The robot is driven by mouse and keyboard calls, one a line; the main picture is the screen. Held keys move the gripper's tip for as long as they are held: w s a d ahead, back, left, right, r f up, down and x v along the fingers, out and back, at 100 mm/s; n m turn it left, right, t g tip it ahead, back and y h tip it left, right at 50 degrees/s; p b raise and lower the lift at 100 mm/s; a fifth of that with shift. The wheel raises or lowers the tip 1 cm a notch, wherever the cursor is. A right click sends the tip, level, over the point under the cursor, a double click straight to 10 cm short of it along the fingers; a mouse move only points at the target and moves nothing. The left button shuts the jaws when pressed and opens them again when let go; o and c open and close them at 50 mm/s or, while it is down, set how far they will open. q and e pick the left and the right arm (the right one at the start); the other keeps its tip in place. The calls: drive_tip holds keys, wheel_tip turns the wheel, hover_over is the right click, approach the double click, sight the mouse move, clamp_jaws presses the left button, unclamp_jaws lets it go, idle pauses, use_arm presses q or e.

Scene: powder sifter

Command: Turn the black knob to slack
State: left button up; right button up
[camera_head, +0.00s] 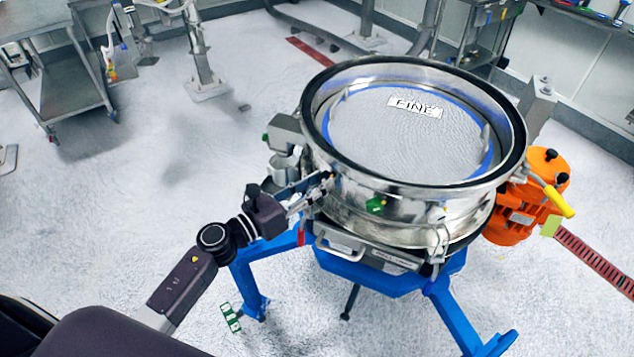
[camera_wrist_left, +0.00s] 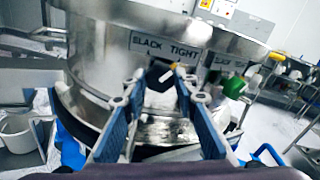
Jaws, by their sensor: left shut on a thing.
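The sifter (camera_head: 420,208) is a round steel drum with a mesh screen marked FINE, on a blue stand. In the left wrist view the black knob (camera_wrist_left: 157,74) sits on the drum's side, below a label plate (camera_wrist_left: 165,44) that reads SLACK and TIGHT. A pale mark on the knob slants up to the right, toward the TIGHT side. My left gripper (camera_head: 326,180) reaches the drum's left side. In the wrist view its blue-grey fingers (camera_wrist_left: 153,82) are shut on the knob, one on each side. In the head view the gripper hides the knob. My right gripper is not in view.
A green knob (camera_head: 375,205) is on the drum's front, right of my gripper. An orange motor (camera_head: 520,215) with a yellow handle (camera_head: 560,201) is on the right. A steel cart (camera_head: 70,85) stands at the back left. The floor on the left is mostly clear.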

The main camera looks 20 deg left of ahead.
use_arm(q)
drive_tip(key=n+p, duration=0.1)
drive_tip(key=n, duration=0.3)
drive_tip(key=n+p, duration=0.1)
drive_tip(key=n, duration=0.3)
drive_tip(key=n+p, duration=0.1)
drive_tip(key=n, duration=0.3)
drive_tip(key=shift+n, duration=0.3)
drive_tip(key=shift+n+p, duration=0.55)
drive_tip(key=shift+n, duration=1.35)
drive_tip(key=o, duration=1.2)
drive_tip(key=shift+c, duration=0.2)
drive_tip(key=v, duration=1.2)
